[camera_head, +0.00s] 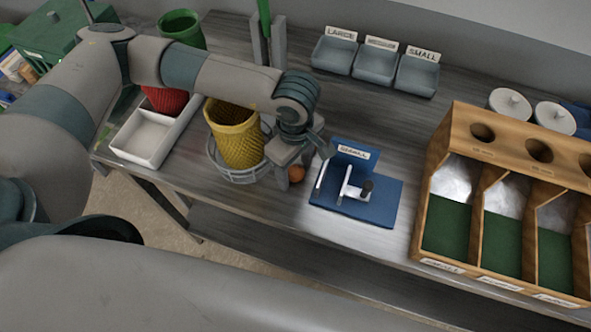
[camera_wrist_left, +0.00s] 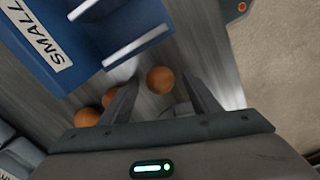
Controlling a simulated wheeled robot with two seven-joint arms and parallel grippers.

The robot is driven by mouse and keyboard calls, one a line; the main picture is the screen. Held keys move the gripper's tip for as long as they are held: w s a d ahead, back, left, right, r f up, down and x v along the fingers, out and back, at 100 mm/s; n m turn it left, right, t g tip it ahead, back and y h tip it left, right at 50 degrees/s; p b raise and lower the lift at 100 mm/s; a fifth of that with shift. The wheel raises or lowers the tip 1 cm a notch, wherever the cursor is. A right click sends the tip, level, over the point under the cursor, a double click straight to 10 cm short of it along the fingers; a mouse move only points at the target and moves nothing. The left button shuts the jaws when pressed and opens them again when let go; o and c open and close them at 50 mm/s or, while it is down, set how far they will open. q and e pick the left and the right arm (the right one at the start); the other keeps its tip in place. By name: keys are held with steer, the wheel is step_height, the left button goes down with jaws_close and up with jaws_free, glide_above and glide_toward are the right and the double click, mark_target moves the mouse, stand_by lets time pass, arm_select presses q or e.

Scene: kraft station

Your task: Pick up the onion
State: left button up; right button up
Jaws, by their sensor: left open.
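A small round orange-brown onion (camera_head: 296,174) rests on the grey table, left of the blue stand. In the left wrist view this onion (camera_wrist_left: 160,80) lies between the tips of my open left gripper (camera_wrist_left: 162,86), with a gap on both sides. In the head view my left gripper (camera_head: 301,178) points down around the onion and hides part of it. My right gripper is not in view.
The blue stand (camera_head: 382,210) with white bars is close on the right. A yellow woven basket (camera_head: 238,138) in a grey round holder (camera_head: 243,177) is close on the left. A wooden sorting box (camera_head: 424,190) stands far right. Blue-grey trays (camera_head: 377,64) are at the back.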

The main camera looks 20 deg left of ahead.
arm_select(q)
steer(key=c, duration=1.1)
steer(key=shift+c, duration=0.2)
steer(key=shift+r, duration=0.15)
